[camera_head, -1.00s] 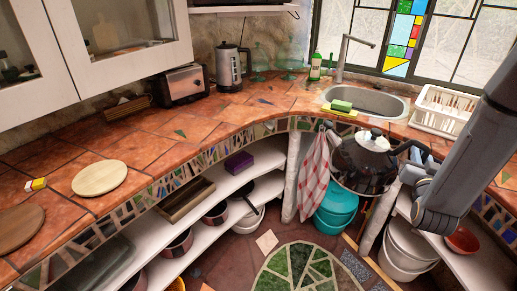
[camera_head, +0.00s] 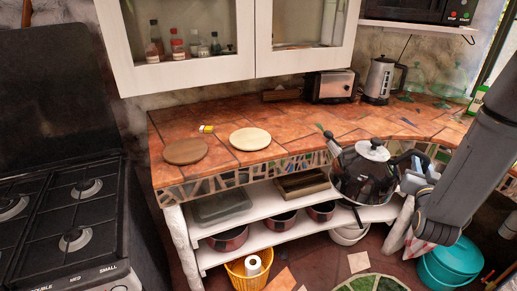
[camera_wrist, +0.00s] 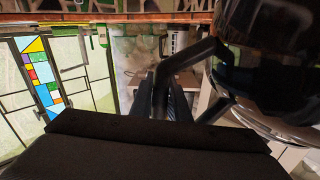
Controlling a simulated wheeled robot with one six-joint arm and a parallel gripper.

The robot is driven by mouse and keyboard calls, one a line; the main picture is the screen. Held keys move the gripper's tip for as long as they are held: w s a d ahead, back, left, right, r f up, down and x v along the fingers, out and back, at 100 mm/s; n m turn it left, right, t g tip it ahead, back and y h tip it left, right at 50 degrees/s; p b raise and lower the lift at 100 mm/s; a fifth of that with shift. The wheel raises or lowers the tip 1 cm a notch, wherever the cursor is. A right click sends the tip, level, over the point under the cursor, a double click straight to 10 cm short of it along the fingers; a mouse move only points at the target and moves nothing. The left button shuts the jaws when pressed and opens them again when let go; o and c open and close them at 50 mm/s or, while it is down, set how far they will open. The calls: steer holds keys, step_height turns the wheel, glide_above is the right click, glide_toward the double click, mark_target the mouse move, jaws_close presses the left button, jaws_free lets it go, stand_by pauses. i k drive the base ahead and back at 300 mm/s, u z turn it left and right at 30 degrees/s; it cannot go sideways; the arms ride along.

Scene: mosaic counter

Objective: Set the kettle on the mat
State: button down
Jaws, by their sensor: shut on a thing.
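My gripper (camera_head: 412,174) is shut on the handle of a dark, glossy kettle (camera_head: 366,180) with a silver lid. The kettle is held upright in the air, in front of the counter's edge in the head view. In the wrist view, the fingers (camera_wrist: 172,92) close on the black handle, and the kettle's dark body (camera_wrist: 268,62) fills the right side. Two round, flat boards lie on the counter, left of the kettle: a pale one (camera_head: 250,139) and a browner one (camera_head: 185,151). I cannot tell which one is the mat.
The tiled counter (camera_head: 290,117) has free room behind the boards. A small yellow-and-white block (camera_head: 206,129) lies near them. A toaster (camera_head: 333,86) and a steel electric kettle (camera_head: 380,80) stand at the back. A gas stove (camera_head: 75,215) is at left; shelves (camera_head: 265,222) run below the counter.

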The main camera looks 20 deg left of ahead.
mark_target(186, 150)
steer(key=u, duration=1.15)
